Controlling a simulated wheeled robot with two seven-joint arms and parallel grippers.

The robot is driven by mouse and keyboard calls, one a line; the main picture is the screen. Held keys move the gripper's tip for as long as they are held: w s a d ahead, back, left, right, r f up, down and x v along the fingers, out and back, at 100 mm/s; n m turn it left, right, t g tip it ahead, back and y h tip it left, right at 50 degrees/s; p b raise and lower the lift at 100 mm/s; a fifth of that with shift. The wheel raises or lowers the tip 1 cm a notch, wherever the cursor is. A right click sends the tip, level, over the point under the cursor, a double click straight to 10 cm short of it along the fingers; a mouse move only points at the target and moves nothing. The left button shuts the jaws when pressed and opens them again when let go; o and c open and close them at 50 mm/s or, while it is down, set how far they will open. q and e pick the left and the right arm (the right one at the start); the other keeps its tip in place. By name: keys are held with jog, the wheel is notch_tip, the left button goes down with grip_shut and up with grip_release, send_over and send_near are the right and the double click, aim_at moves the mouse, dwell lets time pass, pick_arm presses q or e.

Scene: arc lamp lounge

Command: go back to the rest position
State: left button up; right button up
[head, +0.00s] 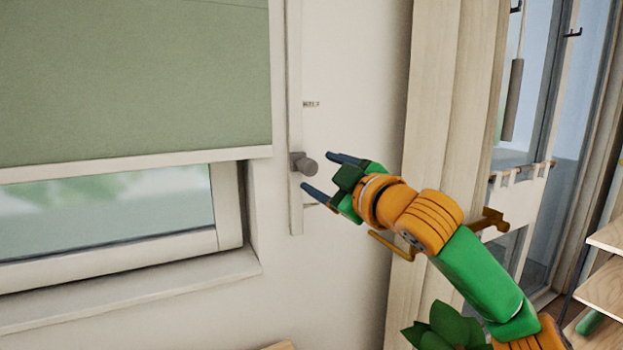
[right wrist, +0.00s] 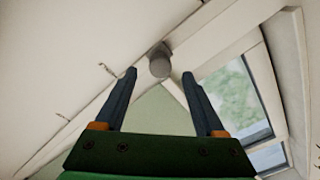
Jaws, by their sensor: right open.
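My right gripper (head: 317,173) is open, with its two dark fingers spread apart. In the right wrist view the knob (right wrist: 160,62) shows beyond and between the open fingertips (right wrist: 158,74). Nothing is held between the fingers. Whether a fingertip touches the knob cannot be told. My left gripper is not in view.
A window with a lowered green blind (head: 130,75) and a sill (head: 120,285) is at the left. A wooden frame (head: 440,100) and a glazed door (head: 525,130) stand at the right. Wooden shelves (head: 600,280) are at the right edge. A green plant (head: 445,328) is low down.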

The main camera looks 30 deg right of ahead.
jog(key=shift+s, duration=0.45)
jog(key=shift+w, duration=0.1)
